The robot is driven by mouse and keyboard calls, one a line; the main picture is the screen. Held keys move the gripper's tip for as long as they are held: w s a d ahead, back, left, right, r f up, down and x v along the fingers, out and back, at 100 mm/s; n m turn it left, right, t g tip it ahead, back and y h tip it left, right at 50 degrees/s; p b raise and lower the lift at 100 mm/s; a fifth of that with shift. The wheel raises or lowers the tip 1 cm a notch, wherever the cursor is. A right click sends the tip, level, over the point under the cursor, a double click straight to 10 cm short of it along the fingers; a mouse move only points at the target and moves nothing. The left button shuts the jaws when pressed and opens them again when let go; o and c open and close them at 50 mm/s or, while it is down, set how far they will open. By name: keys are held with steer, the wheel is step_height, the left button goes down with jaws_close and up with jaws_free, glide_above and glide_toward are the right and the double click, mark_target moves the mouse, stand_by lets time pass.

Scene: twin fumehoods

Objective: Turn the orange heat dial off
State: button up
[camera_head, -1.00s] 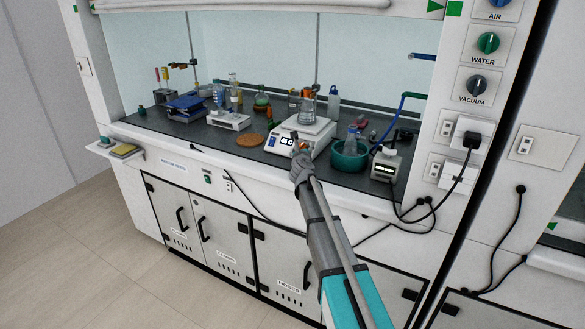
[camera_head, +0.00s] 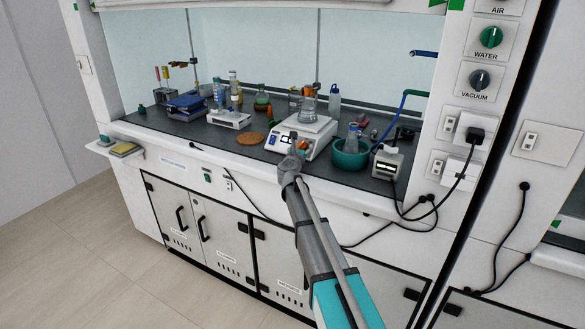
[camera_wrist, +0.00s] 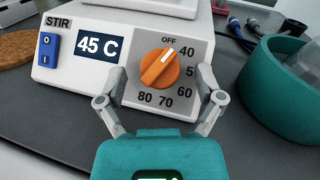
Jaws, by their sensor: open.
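The orange heat dial (camera_wrist: 159,68) is on the front panel of the white hotplate stirrer (camera_head: 291,139). In the wrist view its white pointer mark is turned up and right, between OFF and 40. The display (camera_wrist: 101,46) reads 45 C. My gripper (camera_wrist: 162,88) is open, with one fingertip to the left of the dial and the other to its right; I cannot tell whether they touch it. In the head view my gripper (camera_head: 294,146) is in front of the stirrer and hides part of its panel.
A blue STIR rocker switch (camera_wrist: 48,49) is left of the display. A teal bowl (camera_head: 350,156) stands close on the right of the stirrer, and a cork mat (camera_head: 250,138) lies on the left. A flask (camera_head: 308,103) stands on the plate.

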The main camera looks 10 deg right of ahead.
steer(key=v, duration=1.3)
steer(key=shift+s, duration=0.25)
